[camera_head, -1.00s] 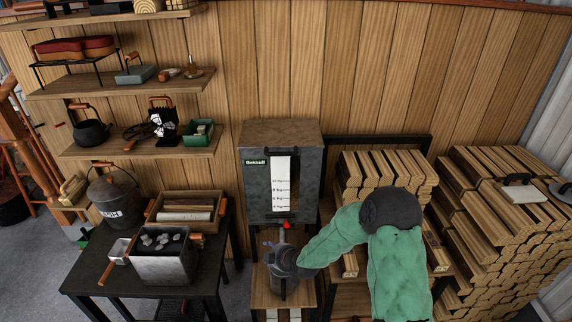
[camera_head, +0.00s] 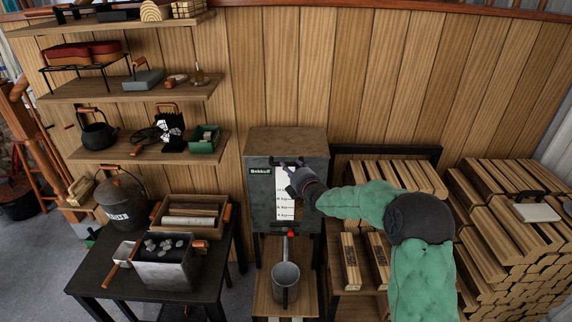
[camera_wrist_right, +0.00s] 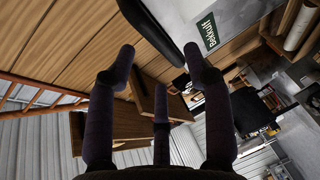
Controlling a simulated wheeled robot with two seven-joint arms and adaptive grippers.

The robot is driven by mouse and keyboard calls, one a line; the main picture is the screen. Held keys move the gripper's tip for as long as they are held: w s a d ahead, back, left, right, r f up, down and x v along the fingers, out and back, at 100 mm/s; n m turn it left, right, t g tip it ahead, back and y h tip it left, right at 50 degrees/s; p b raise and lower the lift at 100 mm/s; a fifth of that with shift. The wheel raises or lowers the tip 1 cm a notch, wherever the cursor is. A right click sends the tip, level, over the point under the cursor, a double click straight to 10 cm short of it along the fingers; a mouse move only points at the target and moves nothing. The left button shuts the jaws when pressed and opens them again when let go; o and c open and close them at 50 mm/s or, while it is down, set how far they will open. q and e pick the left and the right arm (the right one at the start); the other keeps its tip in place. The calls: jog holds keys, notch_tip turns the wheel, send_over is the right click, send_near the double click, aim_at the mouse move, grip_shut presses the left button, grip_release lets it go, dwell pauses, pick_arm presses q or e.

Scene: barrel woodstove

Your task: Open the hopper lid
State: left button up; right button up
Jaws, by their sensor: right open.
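The hopper (camera_head: 261,205) is a grey metal box against the plank wall, with a green label and a white scale on its front. Its flat lid (camera_head: 286,141) lies level on top and looks shut. My right gripper (camera_head: 287,166) is at the upper front of the hopper, just below the lid's front edge, and covers part of the scale. In the right wrist view, the gripper (camera_wrist_right: 160,58) has its fingers spread, with nothing between them. A dark rounded bar (camera_wrist_right: 155,18) lies just beyond the fingertips; I cannot tell whether they touch. My left gripper is not in view.
A metal jug (camera_head: 285,283) stands on a wooden stand below the hopper's red knob (camera_head: 290,234). Stacked firewood (camera_head: 520,230) fills the right side. A dark table (camera_head: 90,277) with boxes and a bucket stands at left, under wall shelves (camera_head: 150,150).

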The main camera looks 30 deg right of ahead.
aim_at(287, 163)
jog(key=shift+x, duration=2.9)
grip_shut()
